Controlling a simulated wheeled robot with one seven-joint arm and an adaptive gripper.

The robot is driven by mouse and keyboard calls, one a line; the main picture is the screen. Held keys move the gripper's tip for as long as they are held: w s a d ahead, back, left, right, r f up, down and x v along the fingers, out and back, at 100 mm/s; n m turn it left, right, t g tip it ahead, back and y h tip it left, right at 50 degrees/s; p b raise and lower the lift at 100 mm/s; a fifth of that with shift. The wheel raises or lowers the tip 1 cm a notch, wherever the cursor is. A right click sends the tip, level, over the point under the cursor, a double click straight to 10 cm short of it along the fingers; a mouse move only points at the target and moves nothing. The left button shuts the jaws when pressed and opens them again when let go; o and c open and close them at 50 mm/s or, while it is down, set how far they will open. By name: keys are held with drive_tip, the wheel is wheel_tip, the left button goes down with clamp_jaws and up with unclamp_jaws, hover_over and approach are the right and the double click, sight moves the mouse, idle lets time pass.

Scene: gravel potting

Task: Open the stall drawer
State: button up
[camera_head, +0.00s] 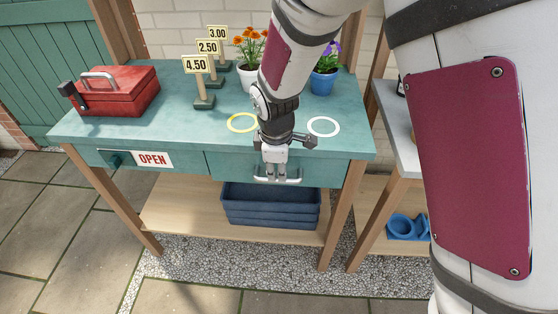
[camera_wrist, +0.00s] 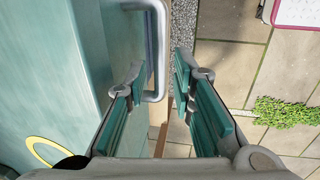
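The stall drawer (camera_head: 228,165) is the teal front under the right half of the counter, and it looks flush with the stall. Its pale metal handle (camera_head: 290,180) runs across the front. My gripper (camera_head: 276,176) points down at the handle and hides its middle. In the wrist view the handle (camera_wrist: 161,55) shows as a grey bar between the two fingers of my gripper (camera_wrist: 158,82). The fingers stand apart, with visible gaps on both sides of the bar. I see no clear contact.
An OPEN sign (camera_head: 153,160) hangs on the left front. The teal counter (camera_head: 170,128) carries a red toolbox (camera_head: 118,92), price signs (camera_head: 207,75), flower pots and two rings. Blue crates (camera_head: 270,205) sit on the shelf below. The paving in front is clear.

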drive_tip(key=shift+w+f, duration=0.2)
drive_tip(key=shift+f, duration=0.8)
drive_tip(key=shift+w+f, duration=0.15)
drive_tip(key=shift+f, duration=0.8)
drive_tip(key=shift+c, duration=0.3)
clamp_jaws()
